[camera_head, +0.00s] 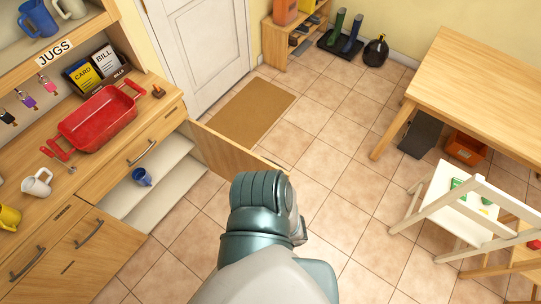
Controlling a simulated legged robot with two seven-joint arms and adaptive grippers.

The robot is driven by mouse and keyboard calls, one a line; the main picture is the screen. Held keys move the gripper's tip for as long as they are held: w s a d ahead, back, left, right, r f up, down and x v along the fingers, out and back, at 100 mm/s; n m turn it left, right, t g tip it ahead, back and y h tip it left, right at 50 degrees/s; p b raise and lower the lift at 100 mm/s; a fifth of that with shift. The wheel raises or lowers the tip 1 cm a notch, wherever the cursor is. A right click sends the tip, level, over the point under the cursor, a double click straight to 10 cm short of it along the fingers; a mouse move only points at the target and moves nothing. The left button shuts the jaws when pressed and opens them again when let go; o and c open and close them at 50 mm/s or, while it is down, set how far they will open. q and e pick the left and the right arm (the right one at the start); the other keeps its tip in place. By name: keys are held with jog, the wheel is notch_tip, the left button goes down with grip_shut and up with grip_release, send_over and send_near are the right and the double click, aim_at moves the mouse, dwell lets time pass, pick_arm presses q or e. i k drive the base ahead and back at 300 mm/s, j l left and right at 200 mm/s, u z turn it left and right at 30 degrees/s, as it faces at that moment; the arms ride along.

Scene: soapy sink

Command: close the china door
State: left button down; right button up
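The wooden china door (230,148) stands open, swung out from the dresser (104,247) at the left. Its hinge side is by the dresser's right end, and its free end reaches toward the middle of the view. Behind it the cupboard is open, with pale shelves (165,190) and a blue mug (142,177) inside. One of my arms rises from the bottom centre, and its thick grey-teal link covers the area just below the door's free end. I cannot tell whether it touches the door. No gripper fingers show.
A brown mat (252,112) lies before the white room door (203,45). A table (490,85) and white chair (455,205) stand right. Tiled floor between is clear.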

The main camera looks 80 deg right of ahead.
aim_at(224, 157)
jog(key=k+l, duration=0.2)
jog(key=l, duration=0.2)
jog(key=k+l, duration=0.15)
jog(key=l, duration=0.2)
jog(key=k+l, duration=0.2)
jog(key=l, duration=0.2)
jog(key=k+l, duration=0.15)
jog(key=l, duration=0.25)
jog(key=k+l, duration=0.2)
jog(key=l, duration=0.15)
jog(key=k+l, duration=0.2)
jog(key=l, duration=0.2)
jog(key=k+l, duration=0.15)
jog(key=l, duration=0.25)
jog(key=k+l, duration=0.1)
jog(key=l, duration=0.7)
